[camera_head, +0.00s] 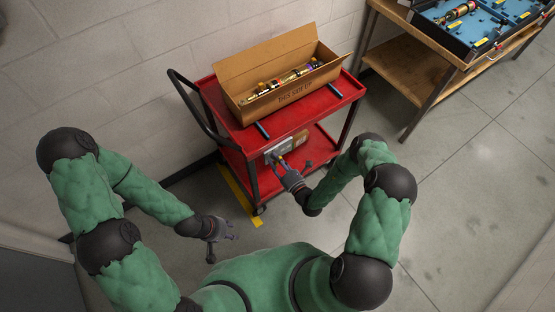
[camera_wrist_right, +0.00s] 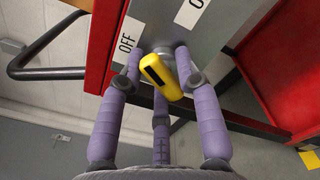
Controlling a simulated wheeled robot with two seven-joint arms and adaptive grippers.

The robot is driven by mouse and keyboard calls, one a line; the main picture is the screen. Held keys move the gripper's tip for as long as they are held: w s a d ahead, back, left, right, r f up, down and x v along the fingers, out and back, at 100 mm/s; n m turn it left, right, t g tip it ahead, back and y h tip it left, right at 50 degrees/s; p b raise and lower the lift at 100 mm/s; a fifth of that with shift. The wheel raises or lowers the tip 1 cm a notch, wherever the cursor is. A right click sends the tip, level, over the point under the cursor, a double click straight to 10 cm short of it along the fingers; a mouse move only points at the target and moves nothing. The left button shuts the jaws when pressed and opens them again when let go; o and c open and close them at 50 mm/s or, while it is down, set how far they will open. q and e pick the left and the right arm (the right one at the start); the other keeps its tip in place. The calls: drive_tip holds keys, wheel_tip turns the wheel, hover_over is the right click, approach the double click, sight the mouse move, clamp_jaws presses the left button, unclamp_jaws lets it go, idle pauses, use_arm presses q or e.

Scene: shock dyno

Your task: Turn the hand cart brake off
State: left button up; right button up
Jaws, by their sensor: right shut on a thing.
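The red hand cart (camera_head: 237,133) stands against the wall. My left gripper (camera_head: 230,229) hangs empty, fingers apart, left of the cart.
An open cardboard box (camera_head: 285,95) with shock absorbers lies on the cart's top shelf. The cart's black push handle (camera_head: 190,95) rises at left. A wooden bench (camera_head: 410,70) with blue trays stands at back right. The floor at right is clear.

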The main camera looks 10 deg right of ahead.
drive_tip(key=n+p, duration=0.1)
drive_tip(key=n, duration=0.5)
idle(0.6)
drive_tip(key=o, duration=1)
drive_tip(key=shift+a, duration=0.1)
drive_tip(key=shift+o, duration=0.2)
drive_tip(key=shift+f, duration=0.1)
drive_tip(key=shift+s+d, duration=0.25)
drive_tip(key=shift+s, duration=0.2)
drive_tip(key=v, duration=1.1)
drive_tip(key=shift+a, duration=0.1)
